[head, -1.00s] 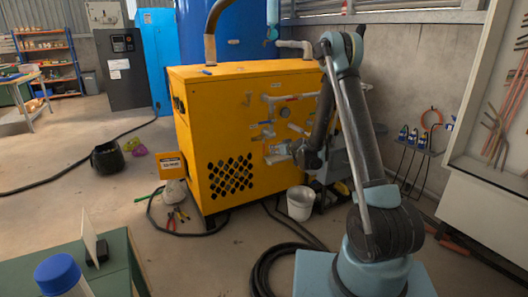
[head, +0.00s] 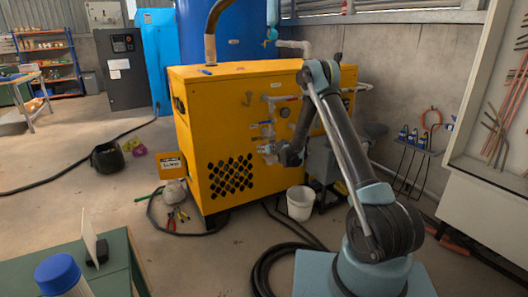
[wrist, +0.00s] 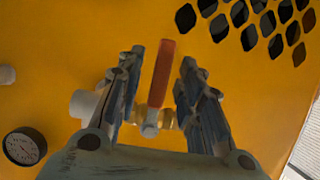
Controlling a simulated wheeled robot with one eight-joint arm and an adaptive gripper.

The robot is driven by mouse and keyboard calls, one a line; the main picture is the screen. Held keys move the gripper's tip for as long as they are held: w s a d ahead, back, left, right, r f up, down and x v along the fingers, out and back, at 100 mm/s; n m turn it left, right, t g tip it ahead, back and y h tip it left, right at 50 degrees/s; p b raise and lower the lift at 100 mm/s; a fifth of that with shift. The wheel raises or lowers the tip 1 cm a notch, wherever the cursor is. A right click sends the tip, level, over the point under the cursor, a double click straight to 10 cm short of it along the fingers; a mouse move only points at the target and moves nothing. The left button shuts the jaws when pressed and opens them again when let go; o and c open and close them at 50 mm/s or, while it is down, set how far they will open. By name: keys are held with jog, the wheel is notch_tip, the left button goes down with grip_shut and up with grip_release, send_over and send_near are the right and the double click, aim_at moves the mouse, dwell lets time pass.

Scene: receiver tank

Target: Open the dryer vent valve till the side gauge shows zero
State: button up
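The yellow dryer (head: 240,130) stands mid-floor, with pipes and small valves on its right-hand face. In the wrist view, a valve with a red-orange lever (wrist: 162,75) and a brass body (wrist: 166,118) sits on a grey pipe stub (wrist: 84,103). My gripper (wrist: 161,80) is open, with one finger on each side of the lever and a gap to both. A round black gauge (wrist: 24,146) shows at lower left; its reading is too small to tell. In the head view my gripper (head: 268,152) is at the dryer's pipes, and the lever cannot be made out there.
A white bucket (head: 300,204) stands on the floor below the valves. A black hose (head: 270,262) coils near my base. A green table (head: 70,270) with a blue-capped bottle (head: 60,273) is at front left. Tools (head: 176,216) lie by the dryer.

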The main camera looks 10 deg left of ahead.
jog(key=shift+w+a+f, duration=0.15)
jog(key=shift+w+a, duration=0.05)
jog(key=shift+w, duration=0.05)
jog(key=shift+c, duration=0.3)
